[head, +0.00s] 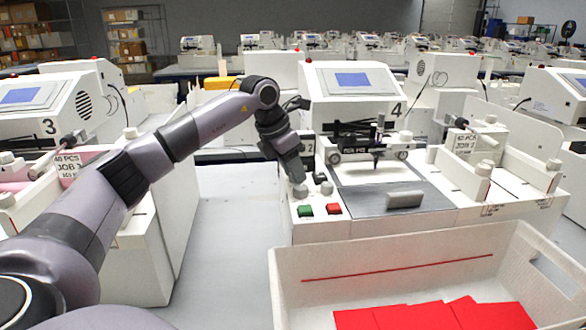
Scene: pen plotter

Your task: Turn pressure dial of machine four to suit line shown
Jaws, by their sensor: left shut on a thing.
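Machine four (352,82) is a white pen plotter with a blue screen and a "4" on its front. Its pen carriage (378,150) stands over the bed, where a pale sheet (375,171) lies; any line on it is too small to judge. My left gripper (298,183) points down at the front left of the machine, shut on a small grey knob (300,191), which it partly hides. A second grey knob (326,188) stands free just to the right. The dial markings cannot be read. My right gripper is out of view.
A green button (305,210) and a red button (333,208) sit just below the knobs. A white crate (290,262) with red sheets (440,316) and a thin red line along its inside stands in front. Machine three (50,95) is left.

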